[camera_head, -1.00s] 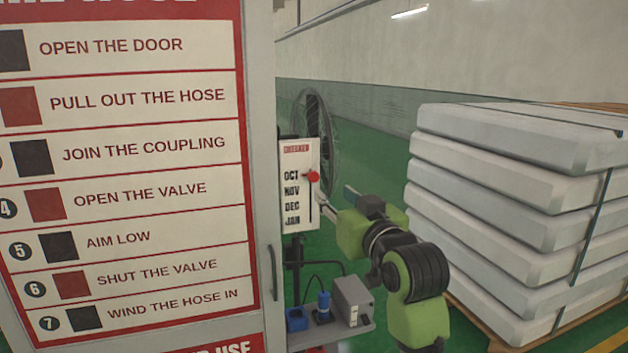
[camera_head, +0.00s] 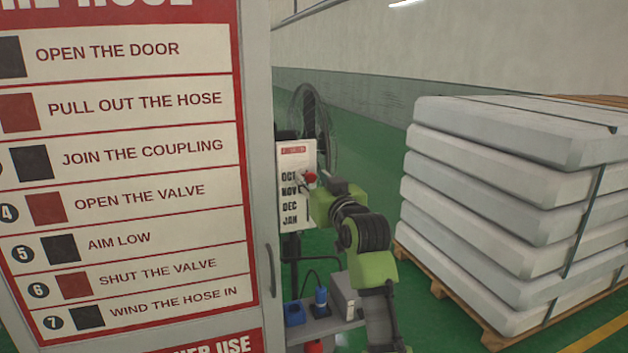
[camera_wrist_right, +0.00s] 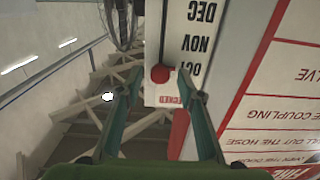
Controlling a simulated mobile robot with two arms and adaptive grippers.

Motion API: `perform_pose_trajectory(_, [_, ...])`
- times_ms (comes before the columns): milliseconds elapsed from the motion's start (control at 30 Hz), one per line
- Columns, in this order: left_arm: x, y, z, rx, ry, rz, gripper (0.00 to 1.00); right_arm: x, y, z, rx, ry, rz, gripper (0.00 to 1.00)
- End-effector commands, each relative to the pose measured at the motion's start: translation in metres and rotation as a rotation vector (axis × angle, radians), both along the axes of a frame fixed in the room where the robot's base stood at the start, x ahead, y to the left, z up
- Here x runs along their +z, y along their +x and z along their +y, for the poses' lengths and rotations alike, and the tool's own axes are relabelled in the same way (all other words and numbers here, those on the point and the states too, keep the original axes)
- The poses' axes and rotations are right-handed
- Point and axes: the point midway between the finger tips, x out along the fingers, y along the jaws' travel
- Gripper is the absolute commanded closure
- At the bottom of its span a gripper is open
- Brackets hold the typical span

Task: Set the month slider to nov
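The month board (camera_head: 296,220) is a white panel listing OCT, NOV, DEC and JAN from top to bottom. Its red round slider knob (camera_head: 310,177) is level with OCT, at the right side of the labels. In the right wrist view the board (camera_wrist_right: 172,40) appears upside down, with the red knob (camera_wrist_right: 160,73) beside OCT. My right gripper (camera_head: 314,184) is at the knob. In the wrist view its two green fingers (camera_wrist_right: 158,78) are apart, with the knob between or just beyond the tips; contact is not clear. My left gripper is not in view.
A large fire-hose instruction cabinet (camera_head: 262,120) stands close on the left. A small shelf (camera_head: 322,328) with a blue bottle and a grey box is below the board. A fan (camera_head: 312,115) is behind it.

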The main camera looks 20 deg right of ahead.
Motion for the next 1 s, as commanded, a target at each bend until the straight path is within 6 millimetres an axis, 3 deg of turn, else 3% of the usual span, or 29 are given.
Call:
perform_pose_trajectory(67, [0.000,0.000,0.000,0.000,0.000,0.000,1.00,0.000,0.000,0.000,0.000,0.000,0.000,0.68])
perform_pose_trajectory(200, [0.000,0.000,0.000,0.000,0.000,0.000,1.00,0.000,0.000,0.000,0.000,0.000,0.000,1.00])
perform_pose_trajectory(367, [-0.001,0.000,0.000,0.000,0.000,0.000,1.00,-0.002,0.000,0.000,0.000,0.000,0.001,1.00])
perform_pose_trajectory(667, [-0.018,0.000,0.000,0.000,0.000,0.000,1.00,-0.042,0.000,0.001,0.001,0.000,0.002,1.00])
perform_pose_trajectory(933, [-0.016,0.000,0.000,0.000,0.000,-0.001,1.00,-0.040,0.000,0.001,0.001,0.000,0.001,1.00])
perform_pose_trajectory(967, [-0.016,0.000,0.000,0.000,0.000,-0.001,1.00,-0.040,0.000,0.001,0.001,0.000,0.001,0.74])
perform_pose_trajectory(1000, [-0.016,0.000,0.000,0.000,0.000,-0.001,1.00,-0.040,0.000,0.000,0.001,0.000,0.001,0.65])
